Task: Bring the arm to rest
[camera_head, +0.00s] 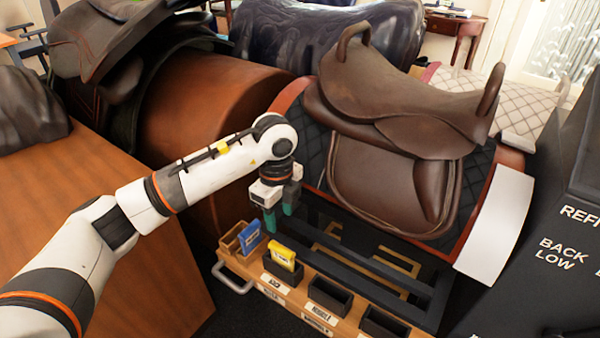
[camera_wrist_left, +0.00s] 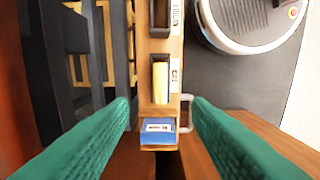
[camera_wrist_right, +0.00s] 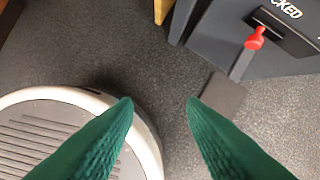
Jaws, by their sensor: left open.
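My left gripper (camera_head: 277,216) hangs above the wooden tray at the saddle's foot, its green fingers pointing down. It is open, and nothing is between its fingers in the left wrist view (camera_wrist_left: 161,103). A blue packet (camera_head: 250,236) and a yellow packet (camera_head: 283,254) stand in compartments of the tray just below the gripper. They also show in the left wrist view, the blue one (camera_wrist_left: 158,131) nearer and the yellow one (camera_wrist_left: 160,84) farther. My right gripper (camera_wrist_right: 160,103) is open and empty above the dark floor; it is not in the head view.
The tray (camera_head: 330,322) has dark compartments and a metal handle (camera_head: 232,279). A brown saddle (camera_head: 395,100) sits on a stand behind it. A wooden cabinet (camera_head: 60,220) stands left. A dark labelled panel (camera_head: 560,240) is right. A round grey-white base (camera_wrist_right: 60,125) lies below my right gripper.

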